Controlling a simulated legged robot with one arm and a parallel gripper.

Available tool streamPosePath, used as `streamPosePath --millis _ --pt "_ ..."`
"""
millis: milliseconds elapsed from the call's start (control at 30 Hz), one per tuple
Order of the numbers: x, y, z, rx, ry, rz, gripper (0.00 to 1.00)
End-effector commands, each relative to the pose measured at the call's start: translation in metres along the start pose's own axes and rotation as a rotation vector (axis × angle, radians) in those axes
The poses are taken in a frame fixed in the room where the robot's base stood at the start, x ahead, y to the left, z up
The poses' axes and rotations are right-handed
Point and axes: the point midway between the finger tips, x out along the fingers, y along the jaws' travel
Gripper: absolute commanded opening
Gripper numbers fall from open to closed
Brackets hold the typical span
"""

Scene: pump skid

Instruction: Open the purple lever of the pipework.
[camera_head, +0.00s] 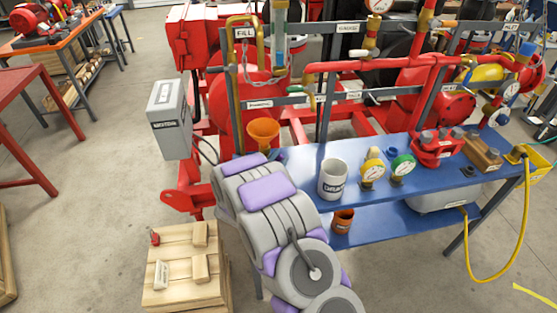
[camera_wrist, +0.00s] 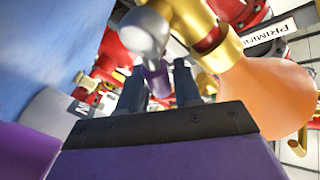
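The purple lever (camera_wrist: 157,80) shows in the wrist view, running down from a grey rounded end near a brass valve fitting (camera_wrist: 212,38). My gripper (camera_wrist: 160,86) has its two dark fingers apart, one on each side of the lever's lower end. A small gap shows on the right side; whether the left finger touches is unclear. In the head view, my arm hides the gripper and the lever, close to the orange funnel (camera_head: 263,130).
The orange funnel (camera_wrist: 272,98) is close on the right in the wrist view. The blue bench (camera_head: 310,160) holds a white cup (camera_head: 332,180), gauges and a red fitting. A grey box (camera_head: 168,120) stands left. A wooden crate (camera_head: 185,290) is at lower left.

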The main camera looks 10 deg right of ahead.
Motion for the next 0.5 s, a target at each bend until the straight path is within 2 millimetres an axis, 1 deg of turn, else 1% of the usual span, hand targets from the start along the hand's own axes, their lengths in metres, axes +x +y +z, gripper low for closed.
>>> streamPosePath --millis 233,500 --pt "0.0005 0.0000 -0.0003 0.000 0.000 0.000 0.33" --pt "0.0004 0.0001 -0.0004 0.000 0.001 0.000 0.07"
